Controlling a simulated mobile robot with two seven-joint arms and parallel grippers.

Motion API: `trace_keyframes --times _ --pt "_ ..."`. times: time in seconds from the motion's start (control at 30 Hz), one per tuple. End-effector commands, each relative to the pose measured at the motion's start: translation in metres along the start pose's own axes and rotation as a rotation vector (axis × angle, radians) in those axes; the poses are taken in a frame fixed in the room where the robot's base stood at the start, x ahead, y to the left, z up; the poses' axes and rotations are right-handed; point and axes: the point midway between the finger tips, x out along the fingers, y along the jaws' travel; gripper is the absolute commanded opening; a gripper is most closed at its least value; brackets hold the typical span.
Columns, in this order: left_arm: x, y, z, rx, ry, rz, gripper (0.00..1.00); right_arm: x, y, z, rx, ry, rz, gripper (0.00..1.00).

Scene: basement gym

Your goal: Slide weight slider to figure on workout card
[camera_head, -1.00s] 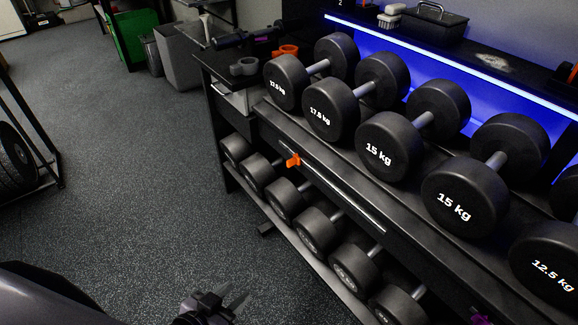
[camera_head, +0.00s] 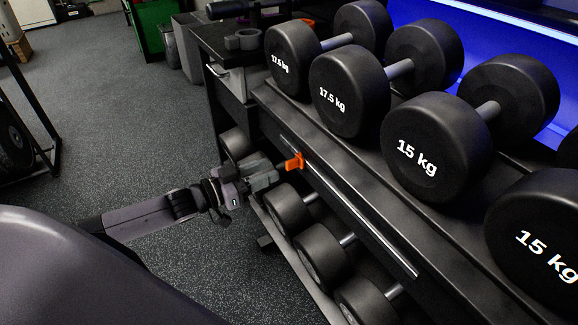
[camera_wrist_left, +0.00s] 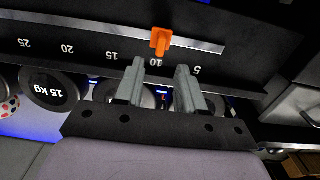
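The orange weight slider (camera_head: 294,162) sits on a rail (camera_head: 350,208) along the front of the dumbbell rack. In the left wrist view the slider (camera_wrist_left: 160,40) stands nearest the figure 10 on a scale (camera_wrist_left: 110,57) marked 25, 20, 15, 10 and 5. My left gripper (camera_head: 273,170) is just short of the slider in the head view. In the wrist view its two fingers (camera_wrist_left: 160,72) are apart, with the slider beyond the gap and nothing visible between them. My right gripper is not in view. I cannot make out a workout card in either view.
Large dumbbells (camera_head: 432,148) fill the top shelf, with more dumbbells (camera_head: 322,252) on the lower shelf below the rail. The floor (camera_head: 130,120) left of the rack is clear.

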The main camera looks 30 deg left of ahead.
Motion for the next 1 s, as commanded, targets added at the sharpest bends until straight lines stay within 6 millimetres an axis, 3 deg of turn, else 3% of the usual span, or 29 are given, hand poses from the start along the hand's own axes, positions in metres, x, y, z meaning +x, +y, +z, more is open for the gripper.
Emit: trace_keyframes --times 0.2,0.4,0.87,0.9,1.0 --pt "0.029 0.0 0.0 0.002 0.004 0.0 0.38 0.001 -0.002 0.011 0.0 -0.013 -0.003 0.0" --pt "0.05 0.001 0.001 0.002 0.001 0.0 0.38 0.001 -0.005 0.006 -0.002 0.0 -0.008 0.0" --pt "0.06 0.001 0.0 0.002 0.0 0.0 0.38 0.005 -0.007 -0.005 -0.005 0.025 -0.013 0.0" --pt "0.06 0.001 0.0 0.002 0.0 0.0 0.35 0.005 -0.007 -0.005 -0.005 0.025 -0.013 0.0" --pt "0.06 0.001 0.0 0.002 0.0 0.0 0.03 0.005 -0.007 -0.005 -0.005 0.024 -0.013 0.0"
